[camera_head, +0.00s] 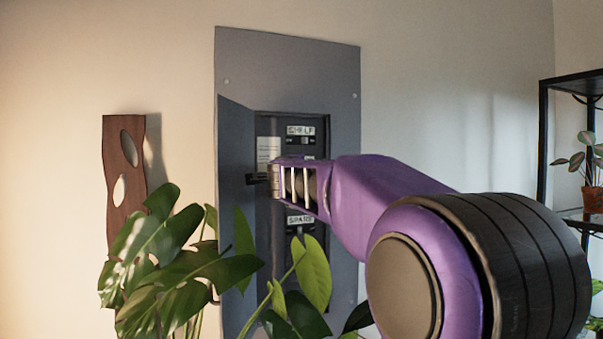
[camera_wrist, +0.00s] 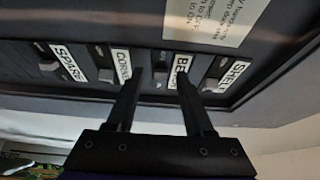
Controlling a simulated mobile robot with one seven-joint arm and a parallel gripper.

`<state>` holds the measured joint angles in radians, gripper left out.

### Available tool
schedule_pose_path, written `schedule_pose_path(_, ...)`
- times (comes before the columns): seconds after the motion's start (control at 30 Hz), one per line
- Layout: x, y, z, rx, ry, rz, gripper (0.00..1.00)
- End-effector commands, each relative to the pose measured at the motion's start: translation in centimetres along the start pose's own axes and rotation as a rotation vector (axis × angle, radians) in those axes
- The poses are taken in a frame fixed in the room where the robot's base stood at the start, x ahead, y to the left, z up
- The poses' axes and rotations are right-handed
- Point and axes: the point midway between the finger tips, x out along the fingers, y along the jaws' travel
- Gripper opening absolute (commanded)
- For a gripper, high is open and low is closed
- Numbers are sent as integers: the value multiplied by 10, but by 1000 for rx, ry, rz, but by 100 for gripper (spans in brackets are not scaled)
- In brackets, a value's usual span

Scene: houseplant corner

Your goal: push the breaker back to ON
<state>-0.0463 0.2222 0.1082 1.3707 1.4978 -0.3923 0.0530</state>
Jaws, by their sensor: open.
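An open breaker panel (camera_head: 339,110) is set in the wall in the head view. The wrist view shows a row of breakers labelled SPARE (camera_wrist: 68,64), one starting CORN (camera_wrist: 121,66), one starting BE (camera_wrist: 181,66), and SHELF (camera_wrist: 231,77). Small grey levers stand beside the labels, such as the SHELF lever (camera_wrist: 209,84). My gripper (camera_wrist: 160,80) is open, its fingers on either side of the BE breaker (camera_wrist: 160,84) and partly over its label. I cannot tell whether they touch it, nor which lever is tripped. In the head view my arm hides the middle breakers.
The panel door (camera_head: 235,150) stands open on the left. A leafy plant (camera_head: 175,265) rises in front of the panel's lower part. A wooden wall piece (camera_head: 122,190) hangs at left. A black shelf rack (camera_head: 543,140) with a potted plant stands at right.

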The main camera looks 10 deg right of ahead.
Motion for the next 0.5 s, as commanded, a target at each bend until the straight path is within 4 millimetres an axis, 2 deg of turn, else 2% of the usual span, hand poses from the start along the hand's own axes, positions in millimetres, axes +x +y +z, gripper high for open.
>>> schedule_pose_path(0.43,0,0,1,0,0,0,52)
schedule_pose_path(0.5,0,0,1,0,0,0,40)
